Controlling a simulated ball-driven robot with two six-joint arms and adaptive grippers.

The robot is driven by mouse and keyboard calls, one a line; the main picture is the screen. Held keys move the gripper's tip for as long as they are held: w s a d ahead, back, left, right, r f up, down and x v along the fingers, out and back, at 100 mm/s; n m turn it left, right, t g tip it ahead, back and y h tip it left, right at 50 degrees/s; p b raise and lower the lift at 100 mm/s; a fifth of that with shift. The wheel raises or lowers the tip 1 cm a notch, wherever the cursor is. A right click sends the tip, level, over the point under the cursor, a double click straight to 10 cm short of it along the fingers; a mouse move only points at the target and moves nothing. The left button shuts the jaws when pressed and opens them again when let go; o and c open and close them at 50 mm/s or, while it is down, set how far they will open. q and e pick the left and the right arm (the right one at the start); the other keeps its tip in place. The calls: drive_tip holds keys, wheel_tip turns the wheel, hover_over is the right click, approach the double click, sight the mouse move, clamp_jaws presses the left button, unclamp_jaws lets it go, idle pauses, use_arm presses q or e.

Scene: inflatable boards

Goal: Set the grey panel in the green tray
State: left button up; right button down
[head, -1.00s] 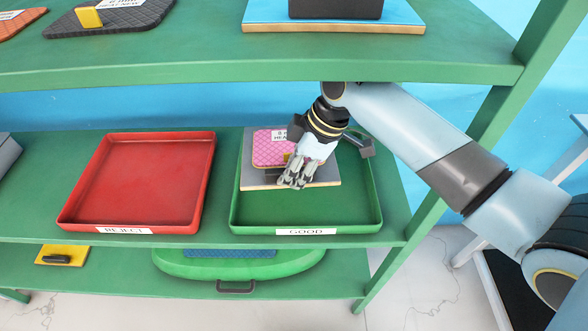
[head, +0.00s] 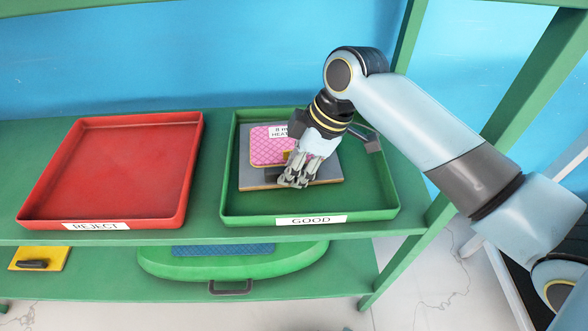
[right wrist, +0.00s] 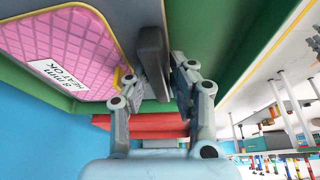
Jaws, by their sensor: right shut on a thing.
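The grey panel (head: 250,177) carries a pink quilted pad (head: 268,148) with a white label and a dark handle (head: 271,174). In the head view it lies within the outline of the green tray (head: 378,209), labelled GOOD, towards its left and back. I cannot tell whether its underside touches the tray floor. My right gripper (head: 291,180) is shut on the handle and covers part of the panel. In the right wrist view the handle (right wrist: 151,62) is between the fingers (right wrist: 162,78), beside the pink pad (right wrist: 65,48). My left gripper is out of view.
An empty red tray (head: 112,172), labelled REJECT, stands to the left on the same green shelf (head: 212,229). A yellow board (head: 40,257) and a green inflatable board (head: 240,262) lie on the shelf below. A green post (head: 410,35) stands behind the right side.

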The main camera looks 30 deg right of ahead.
drive_tip(key=shift+w+f, duration=0.15)
drive_tip(key=c, duration=1.2)
unclamp_jaws()
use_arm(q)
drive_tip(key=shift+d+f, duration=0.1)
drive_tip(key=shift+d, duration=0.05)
use_arm(e)
drive_tip(key=shift+o, duration=0.2)
drive_tip(key=shift+d+r+p, duration=0.15)
drive_tip(key=shift+r+p, duration=0.3)
drive_tip(key=shift+p, duration=0.05)
drive_tip(key=p+v, duration=0.7)
drive_tip(key=p, duration=0.1)
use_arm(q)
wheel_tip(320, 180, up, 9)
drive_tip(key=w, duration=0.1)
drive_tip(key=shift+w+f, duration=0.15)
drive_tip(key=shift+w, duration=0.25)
